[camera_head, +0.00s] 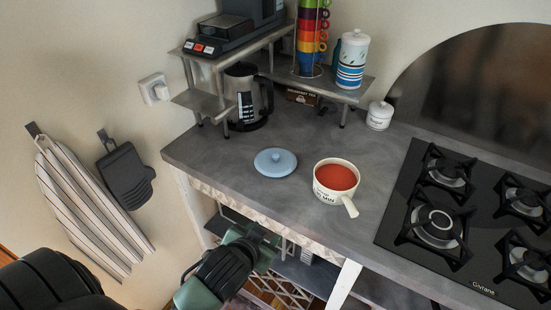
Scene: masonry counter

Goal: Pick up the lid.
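The light blue lid (275,162) with a small knob lies flat on the grey counter, near its front left part. It lies to the left of a white handled pot (325,193) holding red contents, with a small gap between them. My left arm comes in from the bottom left, and its end with the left gripper (268,246) is below the counter's front edge, apart from the lid. Its fingers are too small and dark to make out. My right gripper is not in view.
The grey counter (225,160) is clear around the lid. A black gas hob (400,225) is at right. A metal shelf (345,92) with a striped canister (352,60) and cups stands behind, a kettle (246,95) under it. A white jar (379,116) stands near the wall.

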